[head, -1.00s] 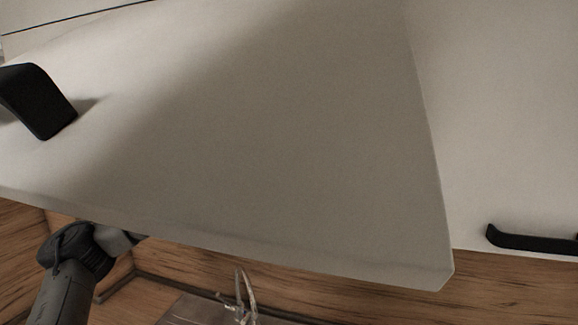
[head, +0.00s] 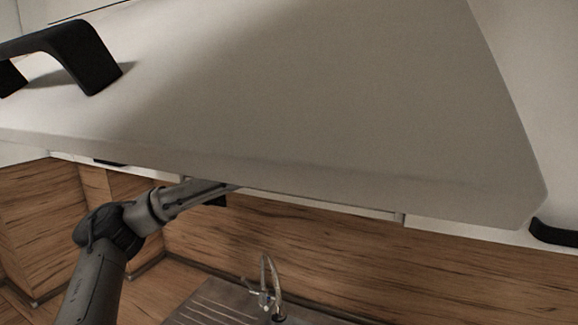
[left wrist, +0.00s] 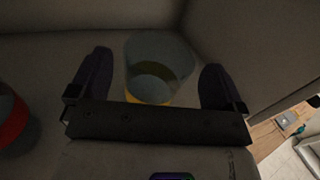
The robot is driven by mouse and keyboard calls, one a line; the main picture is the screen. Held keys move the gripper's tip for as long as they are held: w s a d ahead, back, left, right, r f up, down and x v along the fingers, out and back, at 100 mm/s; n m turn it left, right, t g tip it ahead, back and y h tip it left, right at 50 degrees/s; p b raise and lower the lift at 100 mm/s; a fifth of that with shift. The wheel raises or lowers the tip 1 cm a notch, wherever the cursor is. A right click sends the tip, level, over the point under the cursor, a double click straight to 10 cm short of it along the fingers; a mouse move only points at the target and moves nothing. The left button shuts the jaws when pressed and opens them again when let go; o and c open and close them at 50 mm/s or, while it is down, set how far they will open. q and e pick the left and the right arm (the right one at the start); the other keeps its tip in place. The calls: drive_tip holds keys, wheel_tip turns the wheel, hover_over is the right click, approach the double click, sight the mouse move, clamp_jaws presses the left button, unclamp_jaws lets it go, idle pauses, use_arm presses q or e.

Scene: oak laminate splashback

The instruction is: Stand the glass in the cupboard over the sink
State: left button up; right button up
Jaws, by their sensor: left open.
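The glass (left wrist: 160,58) is clear with a yellow band near its base. In the left wrist view it is inside a dim, pale-walled space that looks like the cupboard interior. My right gripper is not in view.
A red and dark object (left wrist: 12,122) stands at the left edge of the wrist view. The sink (head: 215,305) with its tap (head: 268,280) is below the cupboard. The door has a black handle (head: 85,55). A side wall is right of the gripper.

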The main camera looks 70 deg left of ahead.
use_arm(q)
drive_tip(key=b+v, duration=0.3)
drive_tip(key=v, duration=0.1)
drive_tip(key=shift+s+f, duration=0.1)
drive_tip(key=shift+f, duration=0.15)
drive_tip(key=b+v, duration=0.2)
drive_tip(key=v, duration=0.4)
drive_tip(key=shift+r, duration=0.2)
